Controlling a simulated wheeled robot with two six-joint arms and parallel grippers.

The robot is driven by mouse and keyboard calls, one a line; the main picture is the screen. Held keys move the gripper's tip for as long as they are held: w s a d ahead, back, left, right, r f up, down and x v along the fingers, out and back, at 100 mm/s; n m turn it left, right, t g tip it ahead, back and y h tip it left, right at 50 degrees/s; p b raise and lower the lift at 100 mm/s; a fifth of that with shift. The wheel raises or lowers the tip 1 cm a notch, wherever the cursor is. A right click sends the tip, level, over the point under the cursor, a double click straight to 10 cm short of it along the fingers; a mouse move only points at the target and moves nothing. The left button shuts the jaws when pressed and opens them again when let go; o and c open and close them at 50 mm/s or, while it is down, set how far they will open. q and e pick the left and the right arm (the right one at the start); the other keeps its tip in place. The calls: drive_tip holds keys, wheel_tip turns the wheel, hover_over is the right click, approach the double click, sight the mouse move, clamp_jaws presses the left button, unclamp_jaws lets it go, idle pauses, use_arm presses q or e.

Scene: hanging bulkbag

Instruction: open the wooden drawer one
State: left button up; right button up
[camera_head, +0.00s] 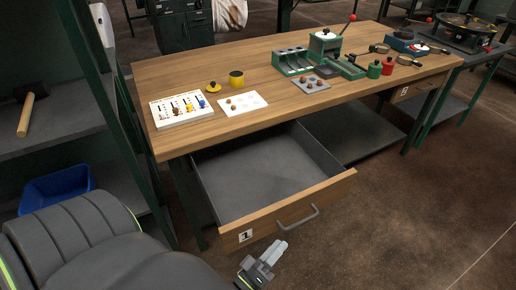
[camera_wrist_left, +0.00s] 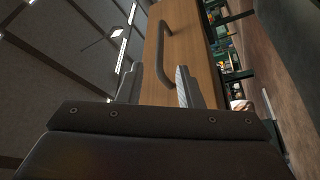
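The wooden drawer one (camera_head: 252,232), marked with a "1" label, is pulled far out from under the left part of the workbench. Its grey inside is empty. Its grey bar handle (camera_head: 298,217) is on the front panel. My left gripper (camera_head: 274,250) is just in front of the drawer front, low and left of the handle, and looks empty. In the left wrist view its two fingers (camera_wrist_left: 160,88) stand apart, pointing at the wooden front, with the handle (camera_wrist_left: 235,76) ahead of them. They look apart from the handle. My right gripper is not in view.
A second drawer (camera_head: 412,90) is at the right. A dark shelf with a blue bin (camera_head: 55,188) stands left. Floor right of the drawer is clear.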

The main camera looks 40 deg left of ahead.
use_arm(q)
drive_tip(key=v, duration=0.8)
drive_tip(key=shift+b, duration=0.3)
drive_tip(key=s+a+f+m+g+p, duration=0.1)
drive_tip(key=f+g, duration=0.2)
drive_tip(key=f, duration=0.3)
drive_tip(key=s+a+f+m+g+y+p, duration=0.1)
drive_tip(key=a+f+m+g, duration=0.15)
drive_tip(key=f, duration=0.25)
drive_tip(key=s+f+m+g+p, duration=0.1)
drive_tip(key=s+f+g+p, duration=0.15)
drive_tip(key=f, duration=0.35)
drive_tip(key=s+a+f+m+g+p, duration=0.1)
drive_tip(key=s+a+f+m+g, duration=0.1)
drive_tip(key=s+f+g, duration=0.3)
drive_tip(key=s+a+f+m+g+y+p, duration=0.1)
drive_tip(key=s+a+f+m+g, duration=0.2)
drive_tip(key=s, duration=0.9)
wheel_tip(320, 180, down, 3)
drive_tip(key=m+g, duration=0.1)
drive_tip(key=g, duration=0.2)
drive_tip(key=shift+a, duration=0.15)
